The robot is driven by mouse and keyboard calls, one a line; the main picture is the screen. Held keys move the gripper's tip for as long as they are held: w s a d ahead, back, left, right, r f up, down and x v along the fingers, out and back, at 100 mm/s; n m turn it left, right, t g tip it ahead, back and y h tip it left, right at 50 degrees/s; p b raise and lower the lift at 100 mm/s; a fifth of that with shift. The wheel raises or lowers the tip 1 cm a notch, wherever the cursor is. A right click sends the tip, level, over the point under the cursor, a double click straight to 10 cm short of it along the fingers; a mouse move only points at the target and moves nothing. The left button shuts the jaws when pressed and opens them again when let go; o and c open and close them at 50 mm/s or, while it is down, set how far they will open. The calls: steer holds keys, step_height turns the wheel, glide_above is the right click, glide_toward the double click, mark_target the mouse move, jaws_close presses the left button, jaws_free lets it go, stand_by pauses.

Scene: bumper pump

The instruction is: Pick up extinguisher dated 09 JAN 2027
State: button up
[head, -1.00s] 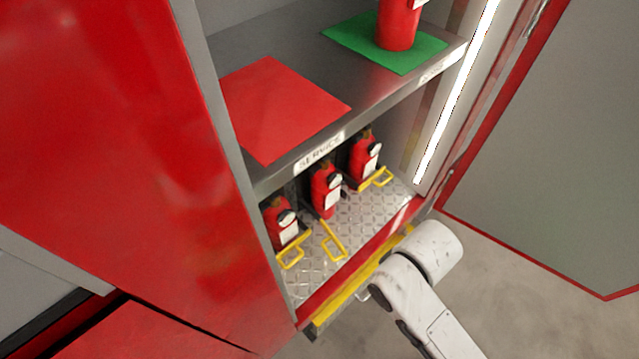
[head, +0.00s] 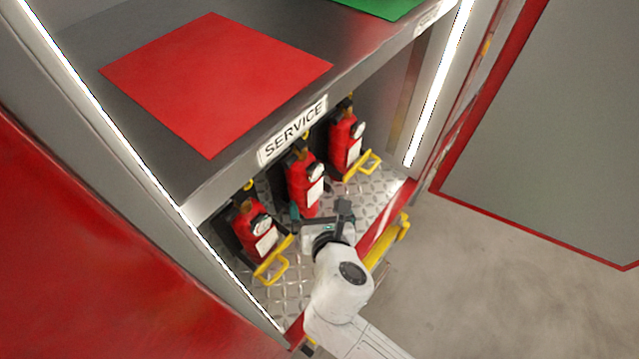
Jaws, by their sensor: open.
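Three red extinguishers stand in a row on the lower shelf: left (head: 252,226), middle (head: 299,184) and right (head: 344,143). Each has a black and brass top and a pale label on its front; the dates are too small to read. My gripper (head: 320,210) is open, with dark fingers, just in front of the middle extinguisher's lower part. Nothing shows between the fingers, and I cannot tell if they touch it. My arm hides part of the floor in front of the middle extinguisher.
Yellow bracket handles stand before the left (head: 272,262) and right (head: 362,167) extinguishers. The upper shelf with the SERVICE label (head: 293,132) overhangs them and holds a red mat (head: 215,80) and a green mat (head: 385,5). A cabinet wall and open door flank the bay.

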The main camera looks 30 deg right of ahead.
mark_target(304, 187)
steer(key=w, duration=0.2)
steer(key=w+f+n, duration=0.1)
steer(key=w+f+n+b, duration=0.1)
steer(key=w, duration=0.1)
steer(key=shift+w+d+f+t, duration=0.1)
steer(key=shift+w+d+t, duration=0.15)
steer(key=shift+w+t, duration=0.05)
steer(key=shift+a+f+b+x, duration=0.15)
steer(key=shift+b+x, duration=0.2)
steer(key=shift+x, duration=0.95)
steer(key=shift+a+f+b+x, duration=0.15)
steer(key=shift+b+x, duration=0.2)
steer(key=shift+x, duration=1)
jaws_close()
steer(key=shift+r, duration=0.25)
